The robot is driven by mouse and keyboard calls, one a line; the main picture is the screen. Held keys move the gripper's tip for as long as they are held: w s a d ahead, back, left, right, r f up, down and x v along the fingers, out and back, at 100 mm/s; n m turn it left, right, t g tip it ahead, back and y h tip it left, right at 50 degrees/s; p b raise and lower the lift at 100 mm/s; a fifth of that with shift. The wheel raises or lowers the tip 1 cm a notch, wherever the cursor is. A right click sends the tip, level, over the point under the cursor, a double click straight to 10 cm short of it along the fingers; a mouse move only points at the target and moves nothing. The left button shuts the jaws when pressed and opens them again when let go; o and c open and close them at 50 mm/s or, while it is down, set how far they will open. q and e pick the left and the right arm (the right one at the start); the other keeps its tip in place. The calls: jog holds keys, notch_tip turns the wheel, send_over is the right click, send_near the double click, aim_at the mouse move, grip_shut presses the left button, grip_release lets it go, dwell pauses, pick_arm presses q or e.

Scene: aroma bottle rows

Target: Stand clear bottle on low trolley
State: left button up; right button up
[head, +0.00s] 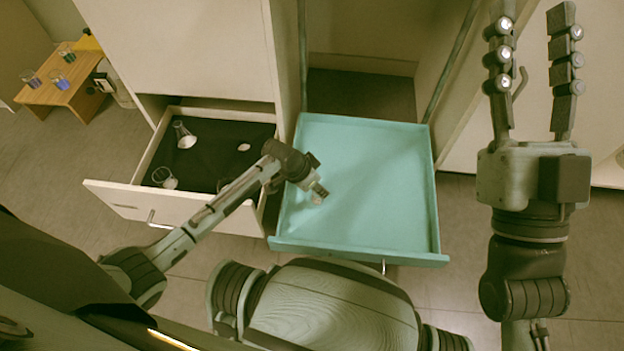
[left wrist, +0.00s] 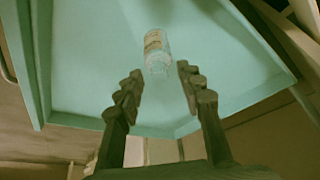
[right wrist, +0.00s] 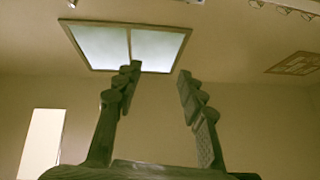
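The teal low trolley (head: 400,205) is a shallow tray in front of the open cabinet bay. The clear bottle (left wrist: 157,50), with a tan label, is on its teal surface in the left wrist view. In the head view it is small and partly hidden by the fingers, so its exact pose is hard to tell. My left gripper (left wrist: 160,85) is open, its fingers apart and the bottle just beyond the tips, not clasped. It reaches down over the trolley in the head view (head: 320,190). My right gripper (head: 532,22) is raised at the right, open and empty, fingers upward.
An open drawer (head: 112,192) with a dark lining holds several glass items, including a conical flask (head: 184,138), left of the trolley. A small wooden table (head: 48,95) with coloured glassware stands far left. Most of the trolley's surface is bare around the bottle.

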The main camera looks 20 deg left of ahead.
pick_arm(q)
jog(key=s+r+n+t+p, duration=0.1)
jog(key=r+t, duration=0.3)
jog(key=r, duration=1)
jog(key=s+d+r+n+t+h+p, duration=0.1)
jog(key=s+r+t, duration=0.2)
jog(key=r, duration=1.1)
jog(key=s+d+r+n+t+p, duration=0.1)
jog(key=s+r+t, duration=0.2)
jog(key=r, duration=1.1)
jog(key=shift+d+r+t+h+p, duration=0.2)
jog(key=shift+t+h+p, duration=0.15)
jog(key=shift+t, duration=0.45)
pick_arm(e)
jog(key=w+d+f+g+h, duration=0.1)
jog(key=f+g+h, duration=0.1)
jog(key=f+g, duration=0.2)
jog(key=w+d+f+g+h, duration=0.1)
jog(key=f+g, duration=0.3)
jog(key=f, duration=0.6)
jog(key=shift+w+d+h, duration=0.3)
jog(key=shift+w+h, duration=0.2)
jog(key=shift+w, duration=0.15)
jog(key=shift+f, duration=0.1)
